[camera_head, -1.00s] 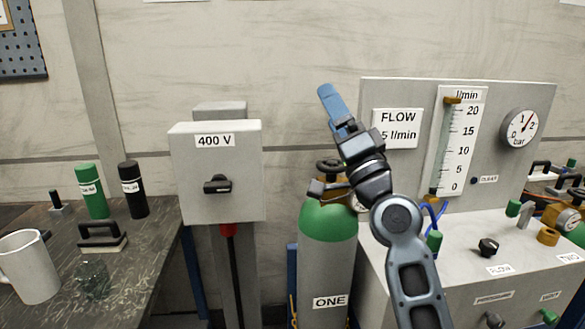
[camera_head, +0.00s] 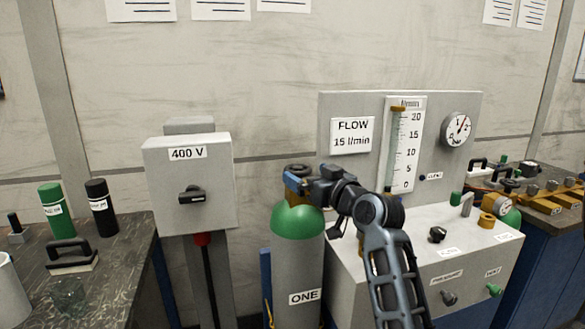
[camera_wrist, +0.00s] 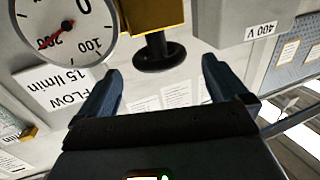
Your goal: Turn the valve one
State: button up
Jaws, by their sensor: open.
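The green-topped grey cylinder labelled ONE (camera_head: 297,257) stands upright between the 400 V box and the flow panel. Its valve has a dark round handwheel (camera_head: 299,168) at the top, partly hidden by my gripper in the head view. In the wrist view, which is upside down, the black handwheel (camera_wrist: 159,56) shows below a brass body, with a round gauge (camera_wrist: 62,28) beside it. My gripper (camera_head: 289,182) points left at the valve; it also shows in the wrist view (camera_wrist: 161,66). Its blue fingers are apart, with the handwheel centred between or just beyond their tips. Contact cannot be told.
The 400 V box (camera_head: 187,184) with a black knob stands left of the cylinder. The flow panel (camera_head: 353,136) and its grey cabinet (camera_head: 350,268) stand right and behind my arm. A dark bench (camera_head: 118,262) with bottles is at far left.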

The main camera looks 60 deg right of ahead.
aim_at(298, 167)
jog(key=p+x, duration=0.1)
jog(key=x, duration=0.4)
jog(key=shift+w+d, duration=0.2)
jog(key=shift+w, duration=0.05)
jog(key=shift+c, duration=0.2)
jog(key=c, duration=0.9)
jog(key=shift+f, duration=0.1)
